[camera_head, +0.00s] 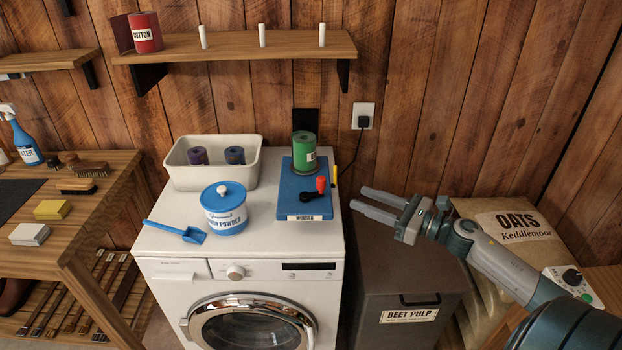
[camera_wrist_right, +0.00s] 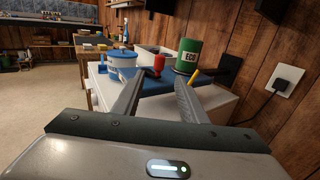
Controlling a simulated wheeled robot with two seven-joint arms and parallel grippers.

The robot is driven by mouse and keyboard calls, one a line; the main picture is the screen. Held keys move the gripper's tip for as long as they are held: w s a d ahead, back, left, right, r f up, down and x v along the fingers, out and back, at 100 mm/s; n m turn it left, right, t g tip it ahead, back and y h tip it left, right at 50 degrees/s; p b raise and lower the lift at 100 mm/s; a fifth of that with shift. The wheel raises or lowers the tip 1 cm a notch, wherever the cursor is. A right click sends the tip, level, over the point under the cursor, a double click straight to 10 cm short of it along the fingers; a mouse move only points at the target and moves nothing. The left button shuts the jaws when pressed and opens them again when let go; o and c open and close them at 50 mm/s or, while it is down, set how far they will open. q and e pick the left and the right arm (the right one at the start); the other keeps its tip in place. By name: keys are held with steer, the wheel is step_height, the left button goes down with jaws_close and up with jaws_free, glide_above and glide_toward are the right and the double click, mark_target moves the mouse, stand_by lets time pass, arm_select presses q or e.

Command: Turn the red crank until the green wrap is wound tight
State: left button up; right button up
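The green wrap (camera_head: 304,151) stands as a roll on the blue winder (camera_head: 303,196) on top of the white washing machine. It also shows in the right wrist view (camera_wrist_right: 188,54), with a label reading ECO. The red crank handle (camera_head: 320,184) is at the winder's front right, on a black arm; it also shows in the right wrist view (camera_wrist_right: 158,63). My right gripper (camera_head: 366,201) is open and empty, to the right of the winder and apart from the crank. In the right wrist view its fingers (camera_wrist_right: 156,84) point toward the crank. My left gripper is not in view.
A washing powder tub (camera_head: 224,210), a blue scoop (camera_head: 178,231) and a cream bin (camera_head: 212,160) with two rolls share the washer top. A yellow lever (camera_head: 333,175) sits beside the winder. A beet pulp bin (camera_head: 405,300) stands right of the washer, below my right gripper.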

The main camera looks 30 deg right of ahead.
steer(key=shift+w+a+r, duration=0.1)
steer(key=shift+w, duration=0.05)
steer(key=p+x, duration=0.6)
steer(key=x, duration=0.9)
steer(key=shift+p+x, duration=0.3)
steer(key=shift+x, duration=0.75)
jaws_close()
